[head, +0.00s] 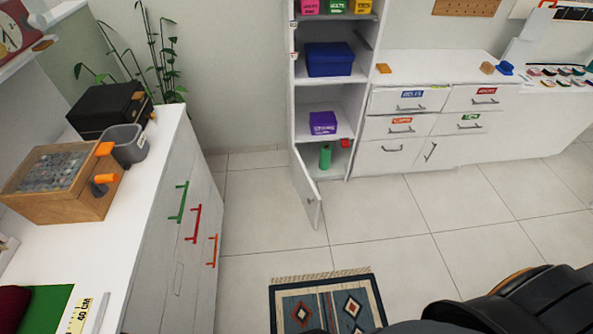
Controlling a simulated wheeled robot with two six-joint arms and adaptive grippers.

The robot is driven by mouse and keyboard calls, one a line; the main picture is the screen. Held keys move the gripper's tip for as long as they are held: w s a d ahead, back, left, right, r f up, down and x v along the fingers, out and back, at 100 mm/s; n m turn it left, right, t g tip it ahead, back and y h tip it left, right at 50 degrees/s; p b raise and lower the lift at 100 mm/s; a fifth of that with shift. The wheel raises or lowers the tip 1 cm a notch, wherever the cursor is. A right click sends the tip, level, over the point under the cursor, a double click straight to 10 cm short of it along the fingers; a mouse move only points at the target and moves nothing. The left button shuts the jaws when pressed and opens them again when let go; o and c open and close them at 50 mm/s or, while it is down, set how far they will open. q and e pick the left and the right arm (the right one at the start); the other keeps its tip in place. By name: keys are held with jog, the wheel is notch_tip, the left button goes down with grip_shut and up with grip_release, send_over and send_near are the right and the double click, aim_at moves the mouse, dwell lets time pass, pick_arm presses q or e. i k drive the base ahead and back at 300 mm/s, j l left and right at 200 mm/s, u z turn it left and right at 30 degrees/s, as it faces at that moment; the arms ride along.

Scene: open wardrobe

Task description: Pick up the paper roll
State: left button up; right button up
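A small green upright cylinder (325,156) stands on the lowest shelf of the tall open wardrobe (297,95). It is the only roll-like thing I can make out, but it is too small to tell whether it is paper. A small red object (345,143) is just right of it. The wardrobe's low door (308,188) stands open, swung out toward the front left of the cylinder. Neither of my grippers shows in the head view.
A white counter (157,190) with a wooden box (88,205) runs along the left. White drawers (405,128) stand right of the wardrobe. A patterned rug (290,318) lies in front. The tiled floor (380,225) before the wardrobe is clear.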

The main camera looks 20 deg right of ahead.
aim_at(326, 148)
jog(key=i+l+z, duration=0.1)
jog(key=i, duration=0.7)
jog(key=i+l+z, duration=0.1)
jog(key=i, duration=0.75)
jog(key=l, duration=0.05)
